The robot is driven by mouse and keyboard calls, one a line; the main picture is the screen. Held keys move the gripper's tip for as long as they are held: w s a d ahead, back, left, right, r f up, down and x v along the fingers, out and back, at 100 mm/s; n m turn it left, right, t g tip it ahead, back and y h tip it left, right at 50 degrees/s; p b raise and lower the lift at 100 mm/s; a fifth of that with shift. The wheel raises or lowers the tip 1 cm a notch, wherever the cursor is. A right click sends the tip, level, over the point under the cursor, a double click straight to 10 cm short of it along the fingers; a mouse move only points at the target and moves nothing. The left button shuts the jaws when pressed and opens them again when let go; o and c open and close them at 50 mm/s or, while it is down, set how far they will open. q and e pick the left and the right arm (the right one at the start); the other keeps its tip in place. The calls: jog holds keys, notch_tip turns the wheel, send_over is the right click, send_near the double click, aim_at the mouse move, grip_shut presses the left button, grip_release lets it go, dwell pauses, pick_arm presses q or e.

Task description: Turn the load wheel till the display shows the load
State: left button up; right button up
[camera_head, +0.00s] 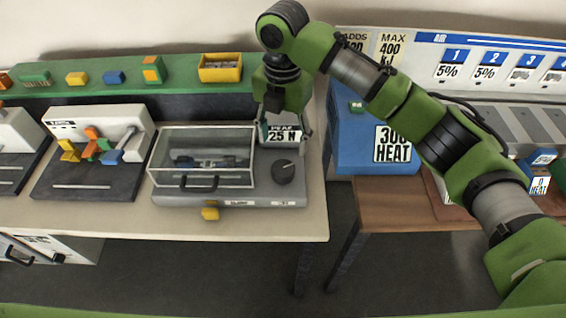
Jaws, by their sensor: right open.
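The load wheel (283,171) is a dark round knob with a light mark, on the grey machine right of its clear-covered chamber. The display (284,134) behind the wheel reads "PEAK" and "25 N"; its top is partly hidden by my gripper. My right gripper (283,139) points down in front of the display, just behind and above the wheel. Its fingers are open, with the display's white face showing between them. I see no contact with the wheel. My left gripper is not in view.
The clear-covered chamber (203,150) with a black handle stands left of the wheel. A blue box (360,147) marked "300 HEAT" is to the right, across a gap between tables. Small coloured blocks and a yellow bin (220,74) line the green shelf behind.

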aim_at(283, 168)
notch_tip(283, 168, down, 11)
jog(key=shift+w+f+p, duration=0.1)
jog(key=shift+p, duration=0.6)
jog(key=c, duration=1.1)
